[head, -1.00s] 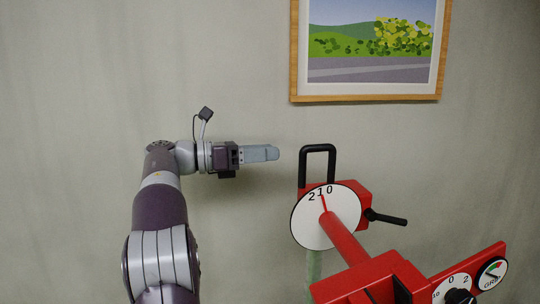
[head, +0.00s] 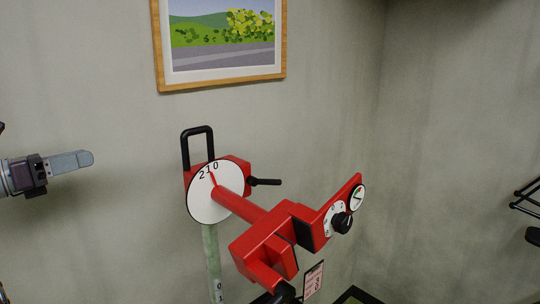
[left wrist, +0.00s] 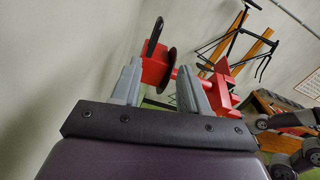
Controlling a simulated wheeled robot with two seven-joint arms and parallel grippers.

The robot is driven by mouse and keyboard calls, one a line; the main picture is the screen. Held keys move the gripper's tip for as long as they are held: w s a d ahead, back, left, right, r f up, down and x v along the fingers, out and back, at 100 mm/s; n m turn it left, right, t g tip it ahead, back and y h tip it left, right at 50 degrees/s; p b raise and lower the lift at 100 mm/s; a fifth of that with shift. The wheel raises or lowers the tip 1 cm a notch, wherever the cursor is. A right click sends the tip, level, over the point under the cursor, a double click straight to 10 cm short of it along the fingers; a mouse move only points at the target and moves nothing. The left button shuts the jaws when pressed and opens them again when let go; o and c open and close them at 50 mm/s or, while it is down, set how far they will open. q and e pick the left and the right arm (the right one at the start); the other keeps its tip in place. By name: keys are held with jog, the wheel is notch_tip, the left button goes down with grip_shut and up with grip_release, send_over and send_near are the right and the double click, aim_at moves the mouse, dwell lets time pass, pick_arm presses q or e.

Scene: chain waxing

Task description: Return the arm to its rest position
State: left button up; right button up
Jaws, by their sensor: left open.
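My left gripper (head: 84,159) is at the left edge of the head view, level and pointing right, with nothing seen between its fingers. In the left wrist view its two grey fingers (left wrist: 158,88) stand apart. The red device (head: 262,232) with a white dial (head: 208,192) and black handle is to the right of the gripper, with a clear gap between them. It also shows beyond the fingers in the left wrist view (left wrist: 222,90). My right gripper cannot be made out.
A framed landscape picture (head: 222,42) hangs on the wall behind. A small knob panel (head: 341,214) and a pink tag (head: 313,281) are on the device's right side. A black bicycle frame (left wrist: 262,42) stands farther back in the left wrist view. Wall space around the gripper is clear.

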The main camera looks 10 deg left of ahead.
pick_arm(q)
jog(key=w+d+n+t+y, duration=0.3)
jog(key=w+n+t+y, duration=0.3)
jog(key=w+n, duration=0.6)
jog(key=s+d+f+n+g+y, duration=0.1)
jog(key=d+f+n+g+y, duration=0.25)
jog(key=f+n, duration=0.6)
jog(key=s+d+f+n+g+y, duration=0.2)
jog(key=d+f+n+y, duration=0.15)
jog(key=f+n, duration=0.6)
jog(key=s+d+f+n+g, duration=0.65)
jog(key=s+f, duration=0.25)
jog(key=f, duration=0.3)
jog(key=s+d+f+n+g, duration=0.2)
jog(key=s+d+f+g, duration=0.1)
jog(key=s, duration=0.6)
jog(key=s+d+f+n+g+h, duration=0.1)
jog(key=s+d+f, duration=0.4)
jog(key=s, duration=0.5)
jog(key=shift+f+n+g, duration=0.55)
jog(key=shift+f+g, duration=0.05)
jog(key=shift+g, duration=0.6)
pick_arm(e)
jog(key=shift+s+a, duration=0.1)
jog(key=shift+s, duration=0.1)
pick_arm(q)
jog(key=shift+w, duration=0.1)
